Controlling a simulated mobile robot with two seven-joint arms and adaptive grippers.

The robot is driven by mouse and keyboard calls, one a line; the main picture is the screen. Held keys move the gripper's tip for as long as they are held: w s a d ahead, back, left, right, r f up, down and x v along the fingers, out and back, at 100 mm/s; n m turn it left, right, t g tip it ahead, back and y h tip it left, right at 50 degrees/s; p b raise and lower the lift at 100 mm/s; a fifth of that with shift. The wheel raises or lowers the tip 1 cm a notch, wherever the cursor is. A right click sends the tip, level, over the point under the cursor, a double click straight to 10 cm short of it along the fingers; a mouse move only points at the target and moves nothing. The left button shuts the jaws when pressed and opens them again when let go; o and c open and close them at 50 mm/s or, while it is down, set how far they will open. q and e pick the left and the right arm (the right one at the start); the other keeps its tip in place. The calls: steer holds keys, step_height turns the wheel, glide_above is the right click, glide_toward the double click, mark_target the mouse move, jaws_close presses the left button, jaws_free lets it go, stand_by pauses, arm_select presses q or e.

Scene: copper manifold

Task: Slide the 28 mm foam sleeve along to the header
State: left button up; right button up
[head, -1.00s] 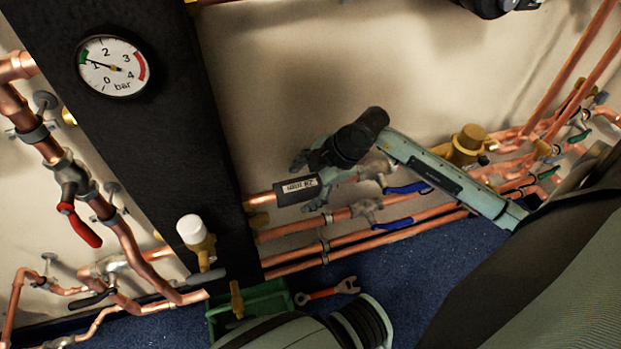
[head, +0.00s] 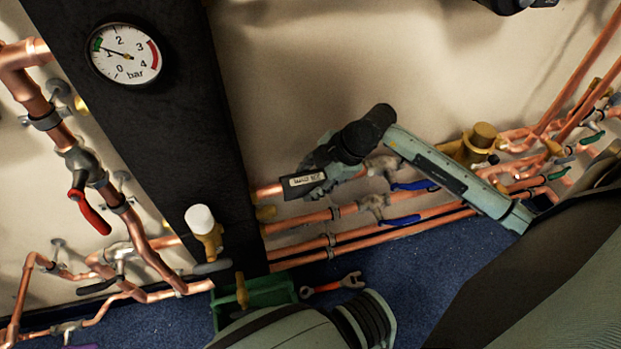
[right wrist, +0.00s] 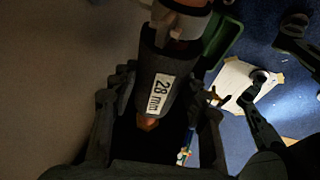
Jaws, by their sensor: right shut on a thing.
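The 28 mm foam sleeve (head: 303,182) is a dark tube with a white label. It sits around a copper pipe (head: 268,191) in the head view, with bare pipe between its left end and the black upright (head: 185,130), seemingly the header. In the right wrist view the sleeve (right wrist: 158,88) lies between the fingers, its "28 mm" label readable. My right gripper (head: 318,172) is shut on the sleeve; its fingers (right wrist: 165,95) show on both sides. What looks like my left gripper (right wrist: 270,58) is at the right of the wrist view, fingers apart and empty.
Several copper pipes run below the sleeve, with blue-handled valves (head: 402,221) close under my right gripper. A brass valve with a white cap (head: 205,230) stands before the upright. A green tray (head: 270,290) and a wrench (head: 333,286) are on the blue floor.

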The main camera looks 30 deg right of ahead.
mark_target(290, 184)
steer(key=shift+a, duration=0.3)
steer(key=shift+w+a+p, duration=0.2)
steer(key=shift+a, duration=0.45)
steer(key=shift+w+a+p, duration=0.15)
steer(key=shift+a, duration=0.45)
steer(key=shift+w+a, duration=0.1)
steer(key=shift+a, duration=0.1)
steer(key=shift+a, duration=0.4)
steer(key=shift+w+a, duration=0.15)
steer(key=shift+a, duration=0.15)
steer(key=o, duration=1.2)
